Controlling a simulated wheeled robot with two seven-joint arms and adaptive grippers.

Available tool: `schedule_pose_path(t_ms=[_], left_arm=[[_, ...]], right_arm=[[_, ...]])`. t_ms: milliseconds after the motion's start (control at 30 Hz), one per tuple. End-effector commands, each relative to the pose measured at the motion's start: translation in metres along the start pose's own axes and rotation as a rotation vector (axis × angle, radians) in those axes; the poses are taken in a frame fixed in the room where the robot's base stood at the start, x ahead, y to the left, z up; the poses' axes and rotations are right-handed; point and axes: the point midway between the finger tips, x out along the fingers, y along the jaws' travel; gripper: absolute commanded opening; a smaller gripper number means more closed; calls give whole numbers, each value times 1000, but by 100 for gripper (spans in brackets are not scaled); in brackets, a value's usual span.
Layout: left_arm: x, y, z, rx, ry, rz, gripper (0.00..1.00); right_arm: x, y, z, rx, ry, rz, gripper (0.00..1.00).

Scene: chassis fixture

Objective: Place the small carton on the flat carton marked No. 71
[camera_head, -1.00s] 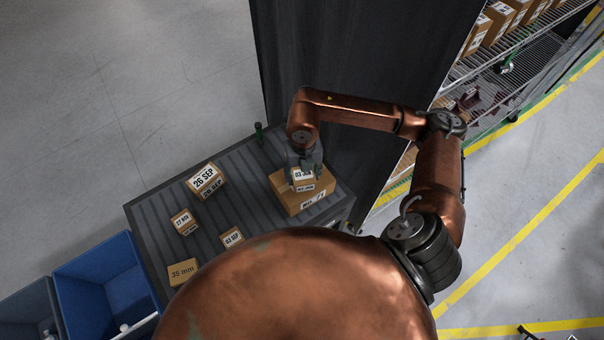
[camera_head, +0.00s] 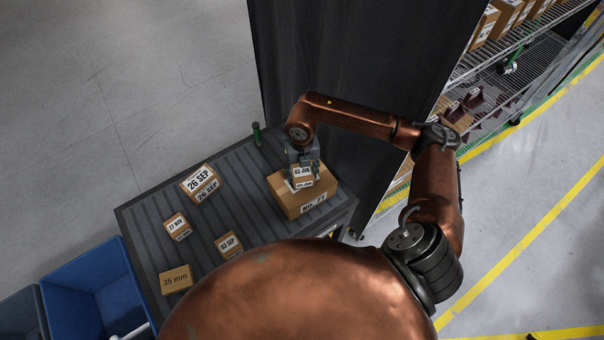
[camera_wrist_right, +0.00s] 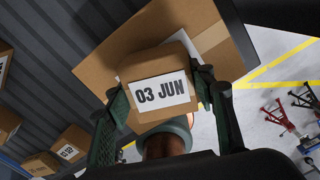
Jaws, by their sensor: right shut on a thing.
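The flat carton marked No. 71 (camera_head: 290,202) lies at the right end of the grey ribbed table. It also shows behind the held carton in the right wrist view (camera_wrist_right: 100,68). The small carton marked 03 JUN (camera_head: 303,176) is over the top of the flat carton. My right gripper (camera_head: 303,165) is shut on it, with a finger on each side in the right wrist view (camera_wrist_right: 163,100). I cannot tell whether the small carton touches the flat one. My left gripper is not in view.
Other cartons stand to the left on the table (camera_head: 140,225): 26 SEP (camera_head: 200,182), 27 NOV (camera_head: 177,227), 03 SEP (camera_head: 229,244) and 35 mm (camera_head: 175,280). A blue bin (camera_head: 90,290) is beside the table. A dark panel (camera_head: 350,60) rises behind.

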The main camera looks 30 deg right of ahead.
Motion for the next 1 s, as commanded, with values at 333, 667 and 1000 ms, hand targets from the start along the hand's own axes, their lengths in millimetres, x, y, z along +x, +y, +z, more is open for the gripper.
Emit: schedule_pose_path(t_ms=[333,667,1000], left_arm=[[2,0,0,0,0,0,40],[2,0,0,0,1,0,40],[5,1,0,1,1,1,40]], right_arm=[[2,0,0,0,0,0,58],[2,0,0,0,0,0,68],[-24,0,2,-1,-5,0,68]])
